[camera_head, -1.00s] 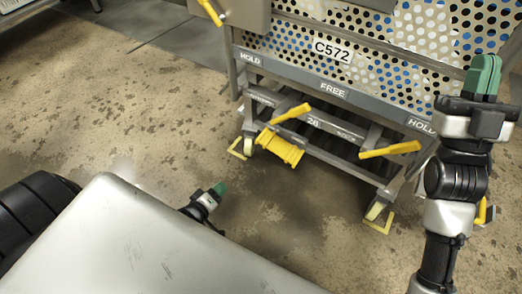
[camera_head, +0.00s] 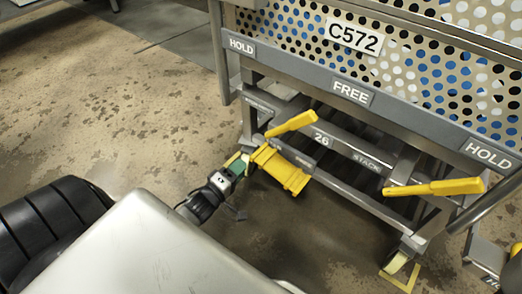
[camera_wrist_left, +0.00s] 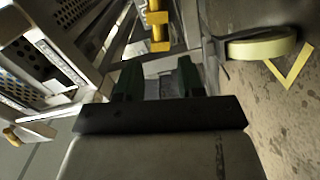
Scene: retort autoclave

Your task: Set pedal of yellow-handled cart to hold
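The cart (camera_head: 300,60) carries a plate marked C572, and its lower rail reads HOLD, FREE, HOLD from left to right. A ribbed yellow pedal (camera_head: 280,168) sits low on its front, toward the left HOLD side. Two yellow bar handles, a left one (camera_head: 292,124) and a right one (camera_head: 435,187), stick out above it. My left gripper (camera_head: 238,165) is low, just left of the pedal, apparently apart from it. In the left wrist view its green fingers (camera_wrist_left: 158,78) stand apart with nothing held, and a yellow part (camera_wrist_left: 158,30) lies beyond them. My right gripper is out of view.
Caster wheels stand at the cart's left and right, the right one (camera_head: 396,262) beside yellow floor marking (camera_head: 402,280). A pale wheel (camera_wrist_left: 262,47) is close right of my left fingers. Open stained floor (camera_head: 90,130) lies to the left.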

